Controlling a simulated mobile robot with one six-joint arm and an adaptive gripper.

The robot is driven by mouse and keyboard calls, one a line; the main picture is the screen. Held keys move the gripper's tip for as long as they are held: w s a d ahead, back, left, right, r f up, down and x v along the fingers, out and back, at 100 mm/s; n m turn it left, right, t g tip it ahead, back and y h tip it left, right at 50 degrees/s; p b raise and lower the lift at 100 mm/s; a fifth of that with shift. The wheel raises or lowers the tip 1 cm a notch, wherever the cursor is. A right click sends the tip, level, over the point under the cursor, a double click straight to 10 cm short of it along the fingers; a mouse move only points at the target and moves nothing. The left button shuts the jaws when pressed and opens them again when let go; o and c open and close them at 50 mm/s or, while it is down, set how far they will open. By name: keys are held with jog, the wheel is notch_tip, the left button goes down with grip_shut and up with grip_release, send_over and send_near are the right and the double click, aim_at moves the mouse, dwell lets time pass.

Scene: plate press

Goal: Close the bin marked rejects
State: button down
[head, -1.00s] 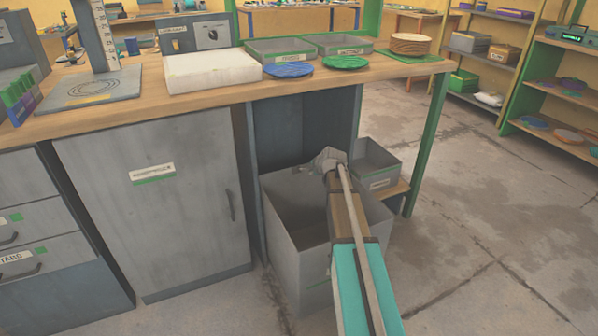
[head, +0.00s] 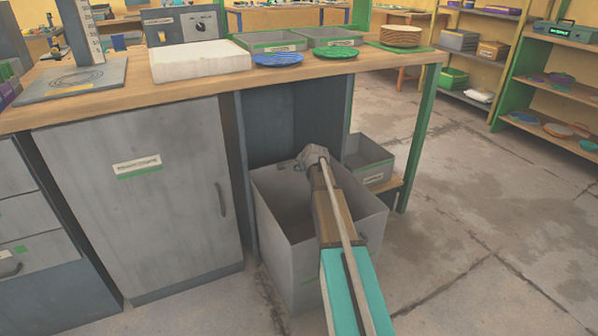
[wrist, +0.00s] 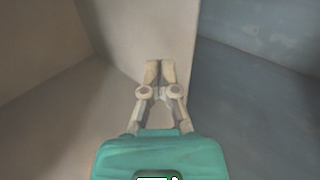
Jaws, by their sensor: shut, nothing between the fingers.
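A tall grey open-topped bin (head: 277,238) stands pulled out from the dark bay under the bench, to the right of the cabinet. A green-edged label on its front is mostly hidden by my arm, so I cannot read its marking. My gripper (head: 311,158) is at the bin's far side, near the back rim. In the wrist view my gripper (wrist: 160,72) is shut and empty, its fingertips in front of a pale panel (wrist: 145,35) that looks like a bin wall. I cannot tell whether they touch it.
A grey cabinet door (head: 170,220) is closed left of the bay. A smaller grey box (head: 368,158) sits on a low shelf right behind the bin. A green table leg (head: 425,130) stands beyond it. The floor (head: 480,240) to the right is clear.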

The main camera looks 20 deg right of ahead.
aim_at(289, 169)
jog(key=w+f+b, duration=0.1)
jog(key=w, duration=0.5)
jog(key=shift+f, duration=0.35)
